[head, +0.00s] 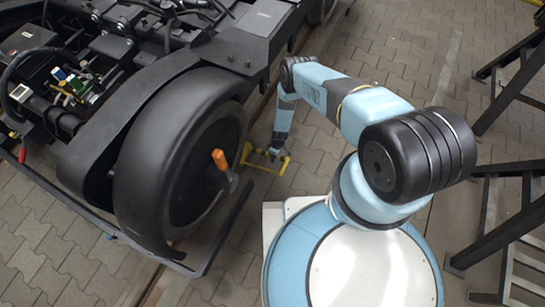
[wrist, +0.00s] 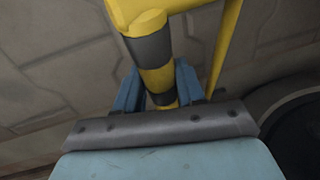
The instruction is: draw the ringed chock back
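The ringed chock (head: 276,169) is a yellow tubular piece on the paving, beside the large black wheel (head: 185,160). In the wrist view its yellow bar (wrist: 155,78) with dark grey bands runs down between my fingers. My gripper (head: 275,150) reaches down to the chock at its side away from the wheel. In the wrist view my two blue fingers (wrist: 158,85) lie close against both sides of the bar, shut on it. The fingertips' far ends and the lower part of the bar are partly hidden.
A rail runs beneath the wheel. Black metal stands (head: 510,200) are at the right. Paving between bogie and stands is open behind my arm.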

